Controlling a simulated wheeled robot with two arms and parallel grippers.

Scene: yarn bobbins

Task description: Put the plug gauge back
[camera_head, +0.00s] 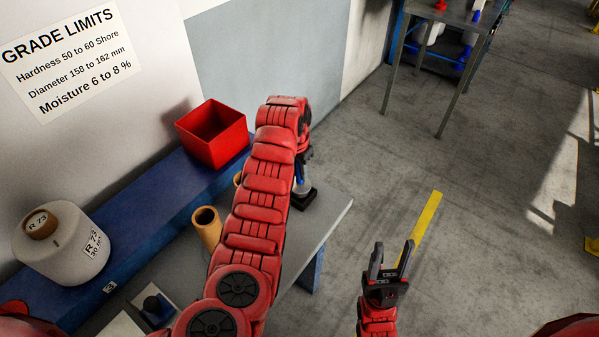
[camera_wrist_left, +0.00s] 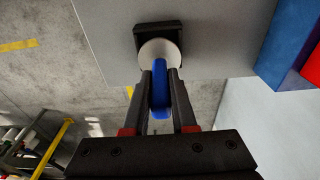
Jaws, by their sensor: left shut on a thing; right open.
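The plug gauge has a blue handle and a pale round metal end (camera_wrist_left: 158,50). In the head view its metal end (camera_head: 303,187) shows beside my left arm. A black square stand (camera_head: 308,199) lies under that end near the bench's right corner; it also shows in the left wrist view (camera_wrist_left: 153,30). My left gripper (camera_wrist_left: 160,76) is shut on the blue handle. I cannot tell whether the metal end is seated in the stand or just above it. My left arm hides part of this. My right gripper (camera_head: 390,262) is open and empty, over the floor.
On the grey bench (camera_head: 328,214) a tan tube (camera_head: 207,226) stands left of my arm. A red bin (camera_head: 213,134) and a yarn bobbin (camera_head: 62,243) stand on the blue shelf (camera_head: 150,207). A metal table (camera_head: 452,14) stands farther back.

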